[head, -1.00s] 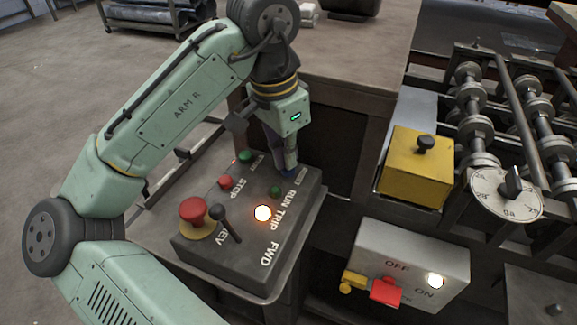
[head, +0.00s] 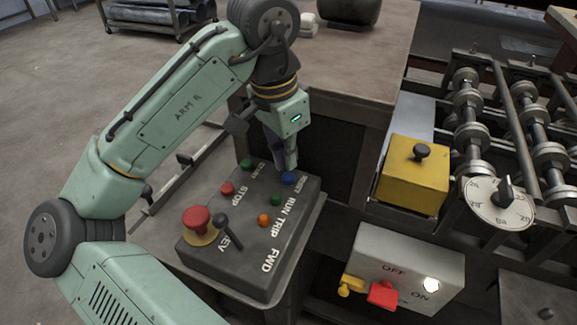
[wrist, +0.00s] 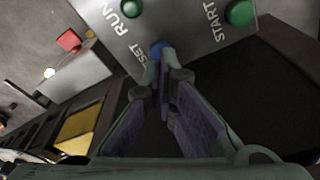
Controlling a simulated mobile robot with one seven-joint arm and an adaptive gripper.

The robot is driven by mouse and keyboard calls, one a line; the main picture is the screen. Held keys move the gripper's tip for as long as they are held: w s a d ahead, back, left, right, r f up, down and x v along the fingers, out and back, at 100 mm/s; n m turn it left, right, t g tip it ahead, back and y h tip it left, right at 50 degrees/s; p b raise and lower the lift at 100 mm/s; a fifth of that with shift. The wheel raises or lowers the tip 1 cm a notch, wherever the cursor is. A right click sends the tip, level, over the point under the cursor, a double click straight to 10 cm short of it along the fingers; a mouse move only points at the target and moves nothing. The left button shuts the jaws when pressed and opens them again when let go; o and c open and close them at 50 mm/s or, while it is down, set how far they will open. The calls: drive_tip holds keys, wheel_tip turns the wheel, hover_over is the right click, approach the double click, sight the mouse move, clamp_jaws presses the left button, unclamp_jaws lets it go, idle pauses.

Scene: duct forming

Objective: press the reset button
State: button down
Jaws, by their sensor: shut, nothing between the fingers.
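The blue reset button (head: 289,178) sits at the far right corner of the dark control box, beside the white RESET lettering. It also shows in the wrist view (wrist: 157,47), partly hidden behind my fingertips. My gripper (head: 292,167) is shut and empty, pointing down just above the button. In the wrist view its fingertips (wrist: 163,58) overlap the button's near edge; I cannot tell whether they touch it. The orange TRIP lamp (head: 264,220) is unlit.
The box (head: 228,266) also carries a green START button (head: 247,164), a red STOP button (head: 228,188), a green RUN lamp (head: 275,200), a red mushroom button (head: 197,217) and a black lever (head: 229,231). A workbench (head: 359,60) stands behind.

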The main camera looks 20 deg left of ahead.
sight(287, 177)
drive_tip(key=shift+r, duration=2.1)
drive_tip(key=shift+s, duration=0.1)
